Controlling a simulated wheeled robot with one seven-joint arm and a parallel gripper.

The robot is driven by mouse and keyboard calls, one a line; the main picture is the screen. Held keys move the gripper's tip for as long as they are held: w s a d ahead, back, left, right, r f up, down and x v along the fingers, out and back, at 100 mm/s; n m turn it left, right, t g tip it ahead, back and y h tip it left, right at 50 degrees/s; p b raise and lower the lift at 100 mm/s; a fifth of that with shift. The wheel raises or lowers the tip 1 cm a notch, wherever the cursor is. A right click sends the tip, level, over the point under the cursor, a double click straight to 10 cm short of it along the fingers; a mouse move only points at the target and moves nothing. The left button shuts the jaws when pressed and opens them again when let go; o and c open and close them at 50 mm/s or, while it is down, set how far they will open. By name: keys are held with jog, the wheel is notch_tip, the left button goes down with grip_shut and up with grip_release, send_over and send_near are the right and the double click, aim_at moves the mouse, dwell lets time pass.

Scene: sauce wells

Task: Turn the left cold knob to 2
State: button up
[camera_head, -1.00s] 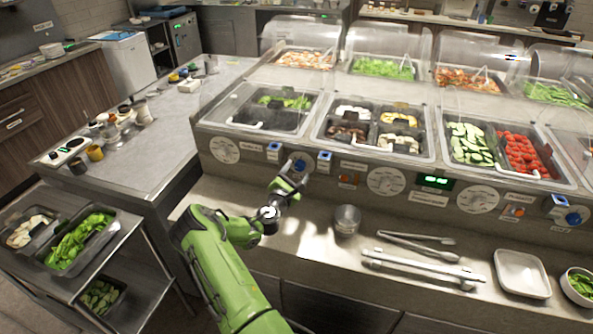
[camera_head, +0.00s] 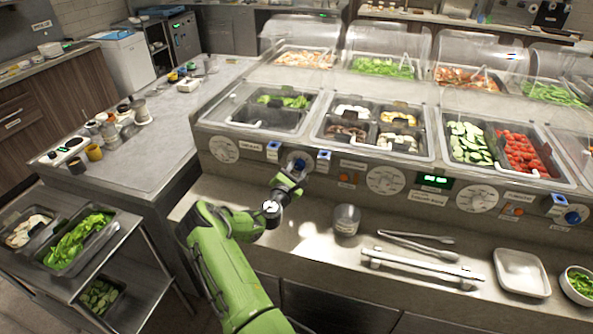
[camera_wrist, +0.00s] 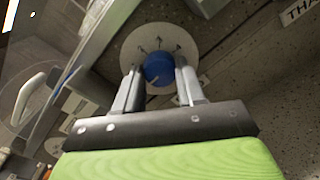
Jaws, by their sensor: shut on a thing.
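The left cold knob is blue and sits on the sloped front panel of the sauce wells. In the wrist view the blue knob (camera_wrist: 158,68) stands in front of a round pale dial plate (camera_wrist: 140,42) with dark marks. I cannot read the numbers on it. My gripper (camera_wrist: 160,82) has one finger on each side of the knob and is shut on it. In the head view my gripper (camera_head: 294,172) reaches up to the panel at the knob, which it partly covers. A pale pointer line shows on the knob's lower left.
Blue clips (camera_head: 273,150) sit on either side of the knob. A metal cup (camera_head: 346,219), tongs (camera_head: 415,242) and a white tray (camera_head: 521,271) stand on the counter to the right. A round dial (camera_head: 386,181) is farther right on the panel.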

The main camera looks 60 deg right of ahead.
jog(key=m+b, duration=0.3)
jog(key=m, duration=0.1)
jog(key=shift+f+m, duration=0.1)
jog(key=shift+m, duration=0.3)
jog(key=m+b, duration=0.4)
jog(key=shift+y, duration=0.3)
jog(key=m+b, duration=0.4)
jog(key=shift+s+t, duration=0.1)
jog(key=shift+t, duration=0.3)
jog(key=m+b, duration=0.4)
jog(key=shift+b, duration=0.3)
jog(key=o, duration=1)
jog(key=shift+r, duration=0.2)
jog(key=shift+o, duration=0.2)
